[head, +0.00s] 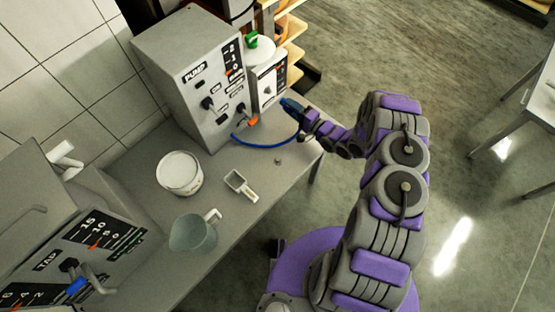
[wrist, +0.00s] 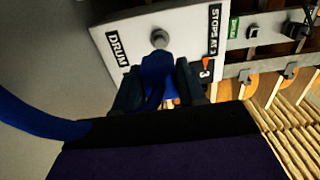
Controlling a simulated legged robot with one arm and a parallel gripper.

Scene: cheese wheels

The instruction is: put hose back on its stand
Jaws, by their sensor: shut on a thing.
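The blue hose (head: 258,145) curves from low on the grey pump box (head: 190,75) to my gripper (head: 291,106). In the wrist view the hose (wrist: 35,118) enters from the left. My gripper (wrist: 160,72) is shut on its blue end piece (wrist: 157,80), between the two dark fingers. The end piece is before a white panel (wrist: 185,30) marked DRUM, just below a round grey knob or peg (wrist: 160,39). I cannot tell whether they touch. No separate hose stand can be made out.
The grey bench (head: 215,205) holds a white tub (head: 180,172), a small scoop-like container (head: 240,185) and a jug (head: 195,232). A TAP box (head: 85,250) stands at the lower left. Shelves (head: 285,30) stand behind the panel.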

